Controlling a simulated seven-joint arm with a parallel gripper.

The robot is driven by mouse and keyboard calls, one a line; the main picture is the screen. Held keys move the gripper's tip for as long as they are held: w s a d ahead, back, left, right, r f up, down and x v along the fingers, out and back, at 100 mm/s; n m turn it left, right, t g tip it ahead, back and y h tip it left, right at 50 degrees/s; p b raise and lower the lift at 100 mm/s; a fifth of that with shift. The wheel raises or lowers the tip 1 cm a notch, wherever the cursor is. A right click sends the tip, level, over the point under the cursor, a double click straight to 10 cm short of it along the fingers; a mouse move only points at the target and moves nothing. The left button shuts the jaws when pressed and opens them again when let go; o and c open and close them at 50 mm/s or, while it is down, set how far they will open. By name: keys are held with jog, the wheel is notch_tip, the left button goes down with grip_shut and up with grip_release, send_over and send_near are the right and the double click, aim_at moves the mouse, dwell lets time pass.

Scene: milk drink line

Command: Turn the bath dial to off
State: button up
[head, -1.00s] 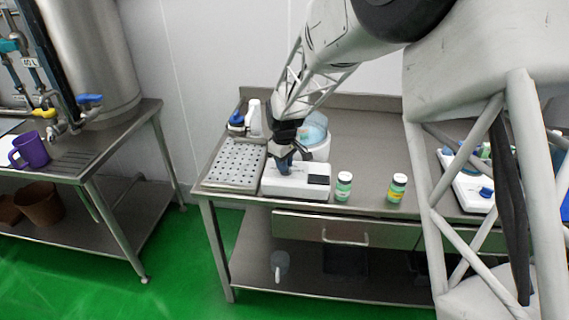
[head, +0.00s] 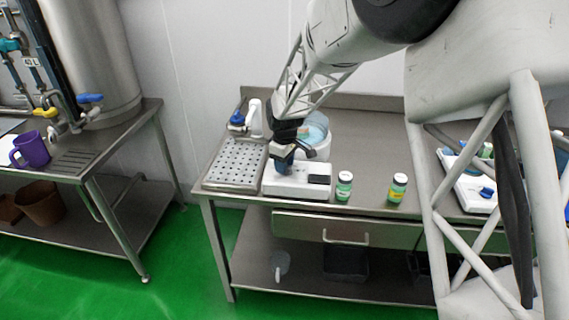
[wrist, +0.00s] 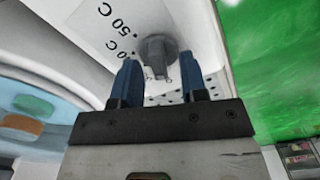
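The bath is a white unit (head: 300,186) near the front left of the steel table, with a round tub of bluish water (head: 316,135) behind it. Its grey dial (wrist: 157,50) shows in the wrist view on a white panel, beside printed marks, one reading "50 C" (wrist: 126,22). The dial's raised grip points towards my gripper. My gripper (wrist: 159,66) has blue fingers spread apart, one on each side of the dial's grip, with visible gaps. In the head view my gripper (head: 283,163) is low over the white unit and hides the dial.
A perforated steel tray (head: 236,163) lies left of the unit. Two small green jars (head: 344,186) (head: 397,188) stand to its right near the front edge. A white bottle (head: 254,118) stands behind the tray. The table's middle back is clear.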

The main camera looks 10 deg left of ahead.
jog(key=shift+r, duration=0.1)
jog(key=shift+r, duration=3.8)
jog(key=shift+d, duration=0.1)
jog(key=shift+s+d+r, duration=0.15)
jog(key=shift+r, duration=0.05)
jog(key=s+d+r+m+t, duration=0.1)
jog(key=s+d+r+m, duration=0.2)
jog(key=s+d+r, duration=0.45)
jog(key=s+d+r+m, duration=0.3)
jog(key=s+d+r, duration=0.1)
jog(key=s+d, duration=0.55)
jog(key=s+d+m, duration=0.4)
jog(key=s+d, duration=0.2)
jog(key=s, duration=0.5)
jog(key=s+d+m+t, duration=0.1)
jog(key=s+d+m, duration=0.2)
jog(key=s, duration=0.9)
jog(key=d, duration=0.2)
jog(key=shift+s+d+f+m+t, duration=0.2)
jog(key=shift+d+f+m+t, duration=0.1)
jog(key=shift+d+f+m, duration=0.1)
